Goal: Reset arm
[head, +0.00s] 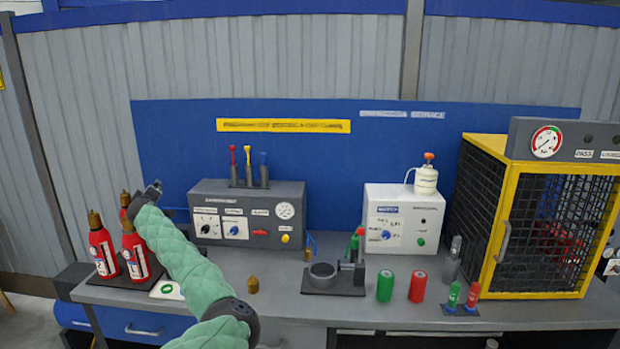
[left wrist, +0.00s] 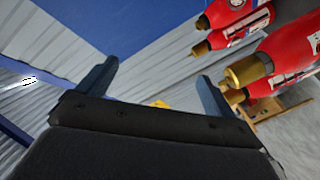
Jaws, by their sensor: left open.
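My left arm, in a green sleeve, reaches up and left across the bench in the head view. My left gripper (head: 153,188) is at its far end, beside and above the red extinguishers. In the left wrist view my left gripper (left wrist: 158,72) has its two fingers wide apart with nothing between them. Red extinguishers with brass tops stand at the bench's left end, one at the front (head: 134,252) and one at the left (head: 102,247); another is partly hidden behind. In the left wrist view a brass top (left wrist: 246,71) is close to the right finger. My right gripper is not in view.
A grey control box (head: 247,212), a white box (head: 403,220) and a yellow-framed mesh cage (head: 497,230) stand along the bench. A black clamp fixture (head: 334,282), a green cylinder (head: 385,286) and a red cylinder (head: 417,286) stand in front. A brass piece (head: 252,285) is near my arm.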

